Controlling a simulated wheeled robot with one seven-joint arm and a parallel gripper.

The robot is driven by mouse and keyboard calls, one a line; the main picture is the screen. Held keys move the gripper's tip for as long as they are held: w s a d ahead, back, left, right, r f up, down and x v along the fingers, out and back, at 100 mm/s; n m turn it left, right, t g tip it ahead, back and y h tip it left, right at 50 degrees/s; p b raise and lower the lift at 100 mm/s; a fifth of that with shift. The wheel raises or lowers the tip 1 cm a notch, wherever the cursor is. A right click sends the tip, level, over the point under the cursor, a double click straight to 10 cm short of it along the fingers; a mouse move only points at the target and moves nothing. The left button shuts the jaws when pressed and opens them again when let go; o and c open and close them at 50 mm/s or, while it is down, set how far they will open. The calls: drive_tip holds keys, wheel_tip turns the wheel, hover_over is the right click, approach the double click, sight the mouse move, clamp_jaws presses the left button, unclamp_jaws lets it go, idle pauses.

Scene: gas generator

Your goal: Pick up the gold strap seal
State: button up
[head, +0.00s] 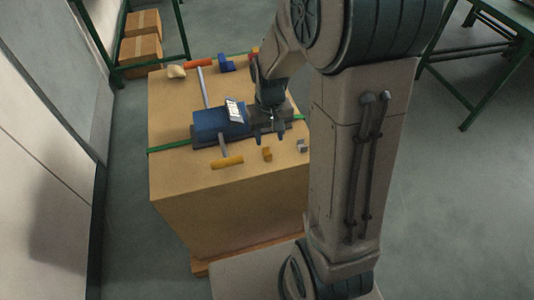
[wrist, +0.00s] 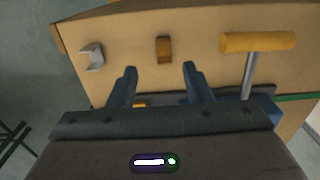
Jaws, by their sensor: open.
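The gold strap seal (head: 267,154) is a small gold-brown piece on top of the large cardboard-coloured box, near its front edge. In the wrist view the seal (wrist: 163,49) lies a little beyond the fingertips, roughly in line with the gap between them. My gripper (head: 269,138) is open, with its fingers pointing down beside the blue machine. In the wrist view my gripper (wrist: 160,68) has its two blue fingers spread apart, with nothing held. Its height above the box top is hard to tell.
A silver clip (head: 302,146) lies right of the seal, and a yellow-orange T-handle (head: 227,161) lies left. The blue machine (head: 218,122) is behind. A green strap (head: 170,146) crosses the box (head: 240,190). Small orange and blue items lie at the back.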

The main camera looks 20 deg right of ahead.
sight(267, 151)
drive_tip(key=shift+w+a+f, duration=0.1)
drive_tip(key=shift+a+f, duration=0.05)
drive_tip(key=shift+f, duration=1.4)
drive_tip(key=shift+a+f, duration=0.15)
drive_tip(key=shift+f, duration=1.4)
clamp_jaws()
